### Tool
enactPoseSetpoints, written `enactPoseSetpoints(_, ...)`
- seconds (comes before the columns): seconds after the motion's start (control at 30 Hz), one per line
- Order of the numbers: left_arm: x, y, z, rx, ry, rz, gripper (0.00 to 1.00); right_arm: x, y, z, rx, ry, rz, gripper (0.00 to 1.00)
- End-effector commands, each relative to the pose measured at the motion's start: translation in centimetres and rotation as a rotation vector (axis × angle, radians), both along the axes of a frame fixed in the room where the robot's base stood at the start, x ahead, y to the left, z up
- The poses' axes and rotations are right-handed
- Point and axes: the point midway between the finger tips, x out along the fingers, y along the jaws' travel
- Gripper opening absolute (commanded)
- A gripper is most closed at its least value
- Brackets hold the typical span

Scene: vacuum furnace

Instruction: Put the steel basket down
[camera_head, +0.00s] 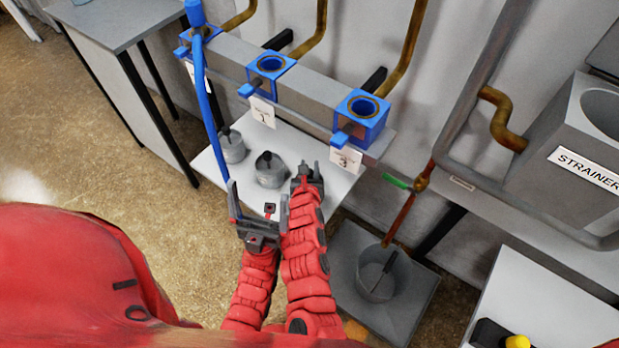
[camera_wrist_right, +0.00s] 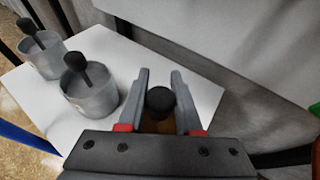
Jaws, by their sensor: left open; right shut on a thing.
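My right gripper (camera_head: 307,172) is over the right part of the white table (camera_head: 330,190). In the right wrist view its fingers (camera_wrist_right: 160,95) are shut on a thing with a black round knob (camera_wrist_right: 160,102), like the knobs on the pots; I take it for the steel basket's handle. Its body is hidden, so I cannot tell whether it touches the table. Two grey pots with black knobs, a left one (camera_head: 232,146) and a nearer one (camera_head: 270,170), stand upright on the table. My left gripper (camera_head: 259,212) is open and empty, left of my right gripper.
Blue-framed ports (camera_head: 362,115) on a grey beam with numbered cards run behind the table. A grey bucket (camera_head: 382,274) with a dark stick stands on a low plate at right. A strainer box (camera_head: 580,150) is further right. Bare tabletop shows around the right gripper.

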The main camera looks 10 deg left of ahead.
Motion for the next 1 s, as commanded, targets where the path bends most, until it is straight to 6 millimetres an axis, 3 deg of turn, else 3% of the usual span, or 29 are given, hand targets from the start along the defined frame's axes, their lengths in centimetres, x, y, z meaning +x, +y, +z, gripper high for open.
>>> enactPoseSetpoints(0.2,0.0,0.0,-3.5,0.0,0.001,0.0,1.0,0.0,-0.1,-3.3,-0.002,0.0,-0.001,0.0)
enactPoseSetpoints(0.6,0.0,0.0,-3.5,0.0,0.0,0.0,1.0,0.0,-0.1,-3.5,0.0,0.001,-0.002,0.0)
enactPoseSetpoints(0.63,0.0,0.0,-3.4,0.0,0.0,0.0,1.0,0.0,-0.1,-3.4,0.0,0.001,-0.002,0.37)
enactPoseSetpoints(0.77,0.0,0.0,-3.4,0.0,0.0,0.0,1.0,0.0,-0.1,-3.3,0.0,0.001,-0.002,0.61)
enactPoseSetpoints(1.0,0.0,0.0,-3.4,0.0,0.0,0.0,1.0,0.0,-0.1,-3.3,-0.001,0.001,-0.001,0.64)
